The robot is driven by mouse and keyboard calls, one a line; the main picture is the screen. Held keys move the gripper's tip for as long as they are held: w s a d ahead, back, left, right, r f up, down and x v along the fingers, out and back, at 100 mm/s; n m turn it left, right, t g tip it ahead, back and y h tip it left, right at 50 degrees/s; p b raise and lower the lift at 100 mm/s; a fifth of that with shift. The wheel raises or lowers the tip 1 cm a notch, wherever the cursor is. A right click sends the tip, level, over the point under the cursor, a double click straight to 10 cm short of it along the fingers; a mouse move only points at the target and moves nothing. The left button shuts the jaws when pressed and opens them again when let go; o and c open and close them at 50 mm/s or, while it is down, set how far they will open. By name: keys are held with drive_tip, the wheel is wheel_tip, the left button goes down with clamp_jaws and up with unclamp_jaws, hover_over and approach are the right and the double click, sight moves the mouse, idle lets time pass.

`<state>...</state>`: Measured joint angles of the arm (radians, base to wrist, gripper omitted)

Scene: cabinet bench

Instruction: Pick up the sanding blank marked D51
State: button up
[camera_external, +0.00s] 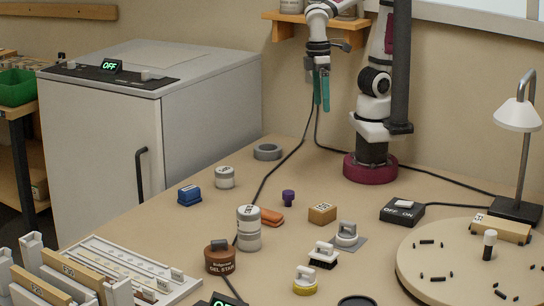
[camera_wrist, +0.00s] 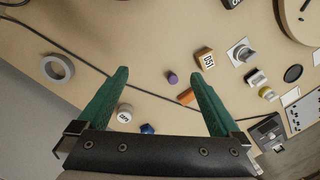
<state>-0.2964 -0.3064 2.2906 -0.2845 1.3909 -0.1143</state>
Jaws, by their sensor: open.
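The sanding blank marked D51 (camera_wrist: 205,59) is a small tan block with a white label in the wrist view, beyond my right fingertip. What looks like the same block sits on the bench (camera_external: 322,213) in the external view, right of an orange block; its label is too small to read there. My gripper (camera_external: 321,92) hangs high above the back of the bench with green fingers pointing down. In the wrist view my gripper (camera_wrist: 158,72) has its fingers wide apart with nothing held between them.
Near the blank stand a purple knob (camera_external: 288,197), an orange block (camera_external: 268,216) and a grey-plated knob piece (camera_external: 347,236). A switch box (camera_external: 403,211) and a round turntable (camera_external: 455,285) lie to the right. A grey ring (camera_external: 267,152) lies at the back. Cables cross the bench.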

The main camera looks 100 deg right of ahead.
drive_tip(key=s+d+f+m, duration=0.2)
drive_tip(key=s+d+m, duration=0.2)
drive_tip(key=s+m, duration=0.1)
drive_tip(key=shift+s+d+f+y, duration=0.35)
drive_tip(key=shift+s+f+y, duration=0.05)
drive_tip(key=shift+s, duration=0.05)
drive_tip(key=shift+w, duration=0.1)
drive_tip(key=m+h, duration=0.2)
drive_tip(key=m, duration=0.4)
hover_over(323, 207)
drive_tip(key=d, duration=0.1)
wheel_tip(323, 207, down, 6)
drive_tip(key=shift+t, duration=0.3)
drive_tip(key=f, duration=1.5)
drive_tip(key=shift+a+f, duration=0.15)
drive_tip(key=shift+a, duration=0.25)
drive_tip(key=c, duration=1.4)
drive_tip(key=shift+o, duration=0.2)
